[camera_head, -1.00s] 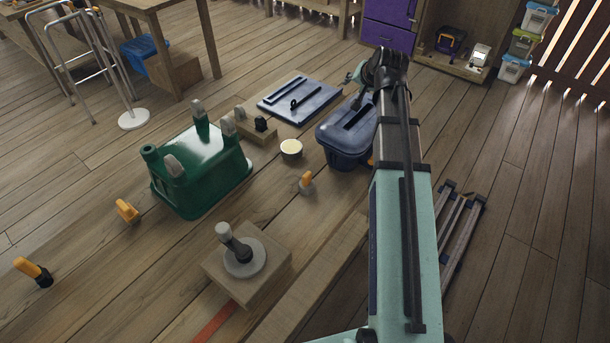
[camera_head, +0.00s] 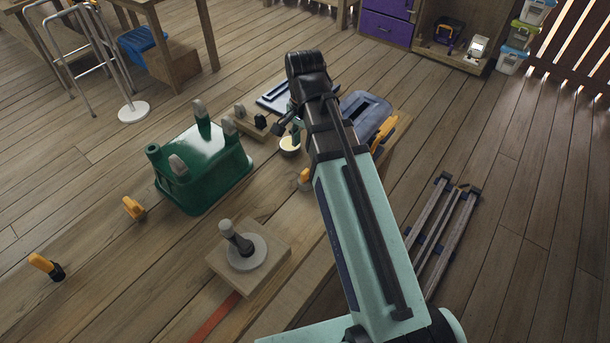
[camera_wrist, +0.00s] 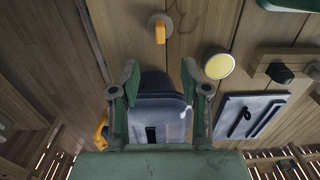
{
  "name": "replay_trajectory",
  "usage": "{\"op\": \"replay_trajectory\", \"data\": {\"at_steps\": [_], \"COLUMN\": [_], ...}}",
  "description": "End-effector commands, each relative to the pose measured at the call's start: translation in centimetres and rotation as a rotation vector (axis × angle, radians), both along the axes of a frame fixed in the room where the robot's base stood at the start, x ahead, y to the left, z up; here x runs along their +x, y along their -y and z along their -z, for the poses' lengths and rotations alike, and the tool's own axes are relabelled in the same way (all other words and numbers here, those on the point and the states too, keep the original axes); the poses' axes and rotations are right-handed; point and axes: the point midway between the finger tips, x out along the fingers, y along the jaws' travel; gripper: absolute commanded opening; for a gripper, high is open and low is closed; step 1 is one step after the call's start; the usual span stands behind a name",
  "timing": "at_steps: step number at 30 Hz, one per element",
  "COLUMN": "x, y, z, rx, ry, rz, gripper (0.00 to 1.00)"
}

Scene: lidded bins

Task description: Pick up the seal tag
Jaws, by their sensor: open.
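No thing is clearly marked as the seal tag. An orange upright piece on a round grey base stands on the wooden surface; it shows at the top of the wrist view (camera_wrist: 160,32) and is mostly hidden by my arm in the head view (camera_head: 304,177). My gripper (camera_wrist: 160,82) is open and empty, its fingers pointing toward the area of that piece. The lidded blue bin (camera_wrist: 160,115) shows between and below the fingers in the wrist view; in the head view it (camera_head: 366,108) is partly behind my arm.
A pale round tin (camera_wrist: 219,65) lies right of the fingers in the wrist view. An upturned green bin (camera_head: 205,170) and a wooden block with a grey knob (camera_head: 246,251) stand left of my arm. Other orange pieces (camera_head: 134,208) stand nearby.

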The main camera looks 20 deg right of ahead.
Motion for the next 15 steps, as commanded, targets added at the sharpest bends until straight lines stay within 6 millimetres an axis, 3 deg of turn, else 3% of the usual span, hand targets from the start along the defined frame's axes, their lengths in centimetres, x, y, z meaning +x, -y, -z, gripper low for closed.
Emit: {"op": "replay_trajectory", "data": {"at_steps": [9,15], "x": [-0.1,0.0], "y": [0.0,0.0], "z": [4.9,6.8], "rx": [0.001,0.001], "ry": [-0.002,-0.001], "rz": [-0.001,-0.001], "gripper": [0.46,0.46]}}
